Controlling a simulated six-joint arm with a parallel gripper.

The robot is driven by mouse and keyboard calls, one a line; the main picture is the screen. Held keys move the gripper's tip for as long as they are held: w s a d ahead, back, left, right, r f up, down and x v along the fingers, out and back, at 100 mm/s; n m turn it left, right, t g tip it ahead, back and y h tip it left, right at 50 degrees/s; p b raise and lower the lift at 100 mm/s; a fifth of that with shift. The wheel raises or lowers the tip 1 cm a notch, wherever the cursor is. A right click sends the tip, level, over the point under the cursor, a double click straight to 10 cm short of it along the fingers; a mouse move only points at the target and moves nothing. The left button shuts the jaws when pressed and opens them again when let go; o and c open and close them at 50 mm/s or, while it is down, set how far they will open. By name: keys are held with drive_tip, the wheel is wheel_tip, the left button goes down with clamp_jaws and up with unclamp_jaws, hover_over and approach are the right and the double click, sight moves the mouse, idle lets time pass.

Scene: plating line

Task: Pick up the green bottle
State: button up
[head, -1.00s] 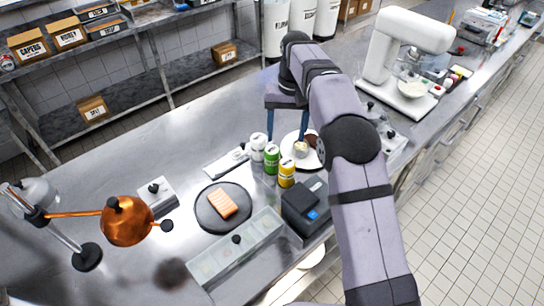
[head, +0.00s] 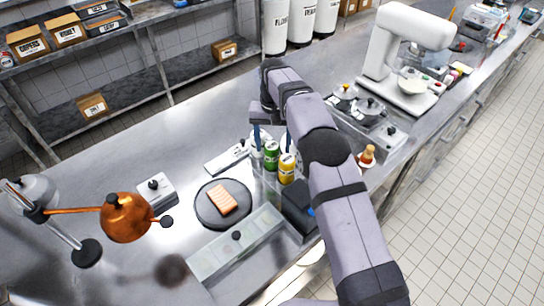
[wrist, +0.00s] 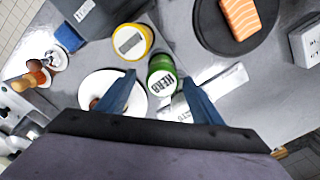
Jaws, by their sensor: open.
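My gripper (head: 273,140) is open and empty, just behind and above the bottles in the head view. In the wrist view my gripper (wrist: 160,80) has its fingertips on either side of the green bottle's image; the exact height gap cannot be told.
A round dark board (head: 207,216) with a salmon piece (head: 222,201) lies left of the bottles. A dark box (head: 297,208) stands at the front right. A white plate (wrist: 92,84) is beside the bottles, mostly hidden in the head view. A clear-lidded tray (head: 225,255) lies in front.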

sight(272, 161)
wheel_tip(272, 161, down, 4)
drive_tip(key=p, duration=0.2)
drive_tip(key=shift+s+a+r+p, duration=0.1)
drive_tip(key=shift+a+r+p, duration=0.05)
drive_tip(key=shift+r+p, duration=0.15)
drive_tip(key=shift+f, duration=0.8)
drive_tip(key=shift+c, duration=0.3)
drive_tip(key=c, duration=0.8)
